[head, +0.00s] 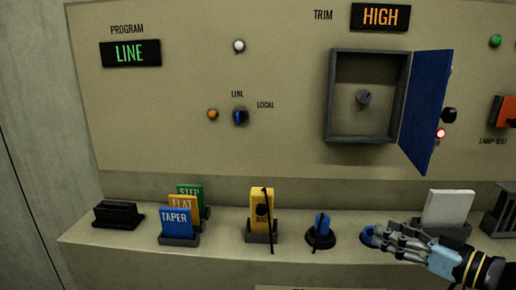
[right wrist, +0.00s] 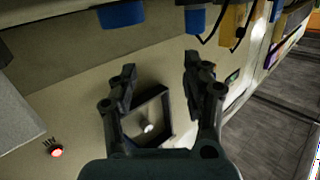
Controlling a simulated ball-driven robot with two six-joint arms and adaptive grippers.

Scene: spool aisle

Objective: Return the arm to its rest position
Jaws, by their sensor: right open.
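My right gripper (head: 378,238) is at the lower right of the head view, over the ledge, its fingers pointing left. It overlaps a blue item (head: 367,236) on the ledge; I cannot tell whether they touch. In the right wrist view the gripper (right wrist: 160,68) has its two fingers spread with nothing between them. Behind the fingers shows the wall box (right wrist: 166,105) with its knob. My left gripper is not in view.
The box's blue door (head: 427,110) stands open above my right gripper. A pale block (head: 449,207) stands behind the gripper. Left along the ledge (head: 110,245) are a blue-handled item (head: 321,227), a yellow item (head: 262,208), a blue TAPER tag (head: 175,222) and a black block (head: 118,214).

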